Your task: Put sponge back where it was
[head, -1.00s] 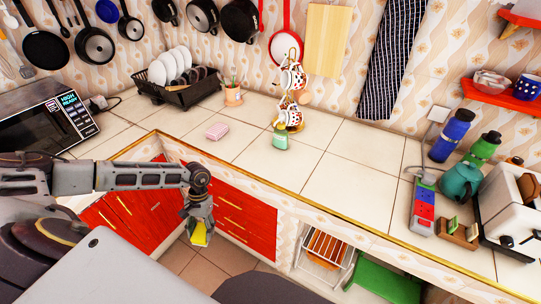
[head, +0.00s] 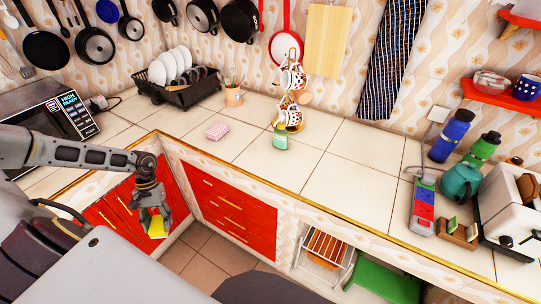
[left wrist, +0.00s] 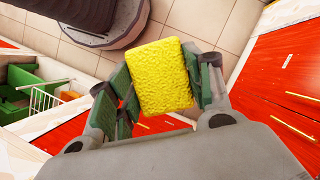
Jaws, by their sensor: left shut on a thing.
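A yellow sponge (left wrist: 162,77) is held between the fingers of my left gripper (head: 155,215). The left wrist view shows its broad rough face, with a green-padded finger on each side. In the head view, the sponge (head: 157,228) hangs below the gripper, in front of the red cabinet doors and below counter height. My right gripper is not in view.
The tiled counter (head: 345,160) runs along the wall. The front middle of the counter is clear.

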